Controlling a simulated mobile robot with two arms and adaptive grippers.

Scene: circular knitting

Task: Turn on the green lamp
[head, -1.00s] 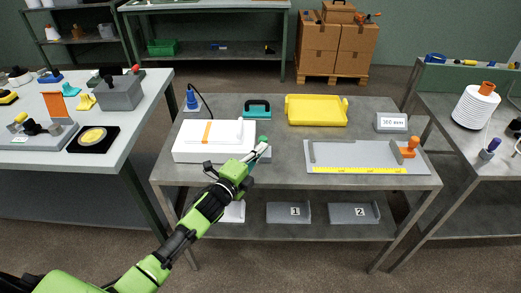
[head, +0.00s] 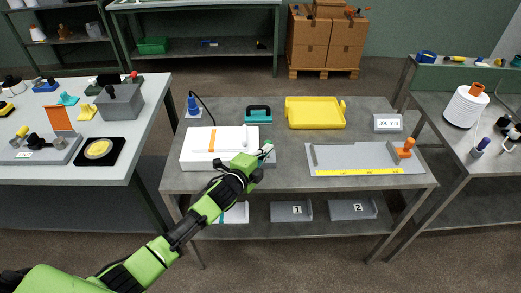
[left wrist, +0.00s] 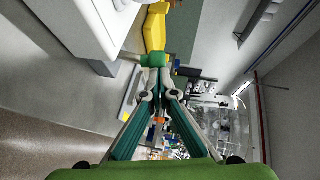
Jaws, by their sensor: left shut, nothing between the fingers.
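I cannot make out a lamp clearly recognisable as green in these views. A white box (head: 190,158) with an orange stripe stands at the left of the middle table (head: 300,170). My left gripper (head: 267,148) is at the right end of this box, its tips in front of or above it; contact cannot be told. In the left wrist view the left gripper (left wrist: 158,68) has its teal fingers drawn together, with nothing held. The wrist and fingers hide part of the box's right end. My right gripper is not in view.
A teal-handled block (head: 258,114) stands behind the gripper, with a yellow tray (head: 315,117) right of it. A grey plate (head: 345,157) with a yellow scale lies further right. A blue cone (head: 193,106) with a black cable stands behind the box.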

